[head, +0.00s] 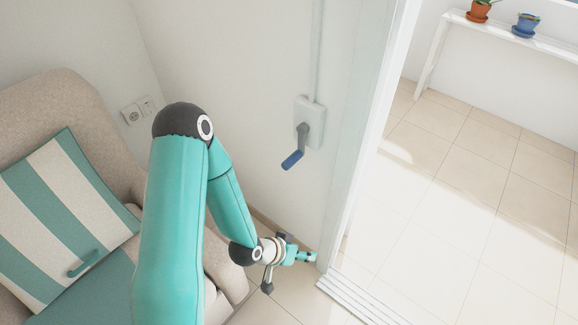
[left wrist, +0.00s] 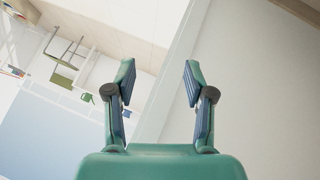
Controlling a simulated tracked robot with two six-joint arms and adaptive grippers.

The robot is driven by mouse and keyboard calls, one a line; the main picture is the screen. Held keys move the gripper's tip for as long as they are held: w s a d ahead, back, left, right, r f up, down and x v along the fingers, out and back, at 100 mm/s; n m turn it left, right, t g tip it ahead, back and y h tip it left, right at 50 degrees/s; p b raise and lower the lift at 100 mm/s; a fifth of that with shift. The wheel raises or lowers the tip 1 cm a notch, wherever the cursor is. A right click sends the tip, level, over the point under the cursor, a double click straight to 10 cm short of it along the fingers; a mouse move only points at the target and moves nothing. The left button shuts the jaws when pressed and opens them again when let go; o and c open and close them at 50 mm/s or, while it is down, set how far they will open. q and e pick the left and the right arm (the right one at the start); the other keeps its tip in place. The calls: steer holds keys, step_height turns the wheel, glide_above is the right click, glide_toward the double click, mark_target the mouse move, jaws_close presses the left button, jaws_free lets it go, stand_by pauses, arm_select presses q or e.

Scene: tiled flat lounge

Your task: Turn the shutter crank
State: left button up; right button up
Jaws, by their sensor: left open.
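The shutter crank (head: 301,143) is on the wall beside the door frame in the head view. It has a light wall plate, a grey arm and a blue handle (head: 292,160) that slants down to the left. My left gripper (head: 312,257) is below the crank, low near the foot of the door frame, and apart from it. In the left wrist view the left gripper (left wrist: 158,85) has its two fingers spread with nothing between them. The crank cannot be made out in the left wrist view. My right gripper is not in view.
A beige armchair (head: 62,90) with a striped cushion (head: 60,215) stands at the left. A wall socket (head: 138,110) is behind my arm. The doorway at the right has a floor track (head: 360,300), with clear tiles and a white shelf (head: 505,35) of potted plants beyond.

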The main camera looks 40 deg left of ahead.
arm_select(q)
steer(key=w+a+r+t+y+b, duration=0.2)
steer(key=w+a+r+t+b, duration=0.15)
steer(key=a+t, duration=0.45)
steer(key=m+t+b, duration=0.2)
steer(key=t+b, duration=0.1)
steer(key=b, duration=0.3)
glide_toward(291, 160)
steer(key=w, duration=0.3)
steer(key=w+p, duration=0.1)
steer(key=w, duration=0.3)
steer(key=w+f, duration=0.1)
steer(key=w, duration=0.2)
steer(key=shift+w+d, duration=0.25)
steer(key=shift+w, duration=0.15)
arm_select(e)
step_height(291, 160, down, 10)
